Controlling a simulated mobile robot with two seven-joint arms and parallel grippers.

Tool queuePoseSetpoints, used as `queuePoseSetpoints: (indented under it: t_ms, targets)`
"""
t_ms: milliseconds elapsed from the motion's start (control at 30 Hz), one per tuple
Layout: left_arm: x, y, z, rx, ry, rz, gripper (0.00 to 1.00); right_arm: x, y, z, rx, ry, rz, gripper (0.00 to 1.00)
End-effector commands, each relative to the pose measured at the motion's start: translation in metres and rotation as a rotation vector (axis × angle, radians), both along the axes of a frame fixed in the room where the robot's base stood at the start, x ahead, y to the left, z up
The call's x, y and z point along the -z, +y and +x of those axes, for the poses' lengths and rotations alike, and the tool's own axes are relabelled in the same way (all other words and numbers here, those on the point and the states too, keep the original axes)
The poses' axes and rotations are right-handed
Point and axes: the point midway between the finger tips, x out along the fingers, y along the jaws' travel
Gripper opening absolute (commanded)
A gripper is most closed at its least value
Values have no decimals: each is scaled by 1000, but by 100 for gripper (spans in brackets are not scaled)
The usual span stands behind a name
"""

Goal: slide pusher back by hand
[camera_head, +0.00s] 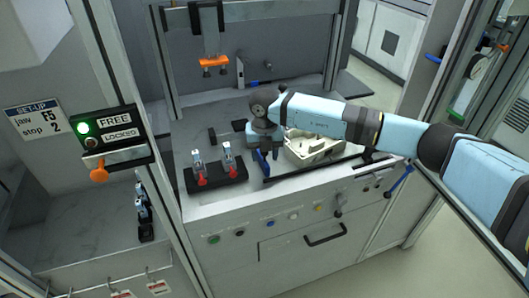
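My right arm reaches in from the right over the bench. Its gripper (263,160) points down at the bench top, to the left of a pale cast tray-like part (318,146). The fingers are small, dark and partly hidden by the wrist, so I cannot tell whether they are open or shut, or touching anything. A long dark bar (318,168) lies along the bench front, running right from near the fingers. I cannot tell for certain which part is the pusher. An orange-ended fixture (213,63) hangs at the back. My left gripper is not in view.
A black holder (216,178) with two red-based clamps stands left of my gripper. A FREE/LOCKED panel (110,131) with a lit green lamp and an orange-knobbed lever is on the left post. A blue handle (400,182) sticks out at the bench's right front.

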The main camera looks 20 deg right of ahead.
Motion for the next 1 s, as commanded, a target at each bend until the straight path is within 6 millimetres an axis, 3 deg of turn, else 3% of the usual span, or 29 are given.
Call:
queuePoseSetpoints:
  t_ms: [33, 200, 367, 667, 900, 933, 1000]
  targets:
    - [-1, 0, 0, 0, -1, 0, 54, 0, 0, 0, 0, 0, 0, 39]
    - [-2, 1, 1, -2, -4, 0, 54, 0, 0, 0, 0, 0, 0, 0]
    - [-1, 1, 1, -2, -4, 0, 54, 0, 1, 0, 0, 0, 0, 0]
    - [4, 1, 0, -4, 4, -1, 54, -1, 38, -1, -1, -2, 1, 0]
    - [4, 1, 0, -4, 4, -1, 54, -1, 40, -1, -2, -2, 5, 0]
    - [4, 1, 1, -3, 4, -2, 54, -1, 40, -1, -3, -2, 5, 29]
    - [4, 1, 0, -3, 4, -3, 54, -1, 40, -1, -3, -2, 5, 45]
